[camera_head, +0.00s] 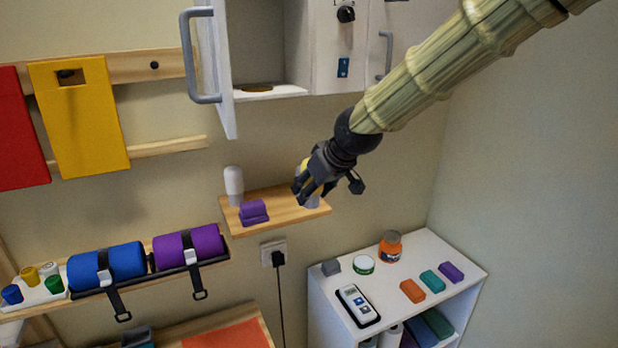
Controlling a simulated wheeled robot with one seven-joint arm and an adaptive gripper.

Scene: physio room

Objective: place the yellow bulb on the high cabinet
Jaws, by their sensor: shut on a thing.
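My gripper (318,186) is black and hangs from my arm just over the right end of a small wooden wall shelf. It is shut on the yellow bulb (305,166), which is mostly hidden behind the fingers. A pale grey part shows below the yellow; I cannot tell whether it belongs to the bulb or touches the shelf. The high cabinet (262,93) is on the wall above. Its left door stands open, with a flat brown round thing on its floor. The right door is closed.
The small shelf (272,222) also holds a white bottle (234,186) and purple blocks (254,211). The open cabinet door (217,75) juts out on the left. A white side cabinet (400,311) at lower right carries an orange jar (390,246) and several small things.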

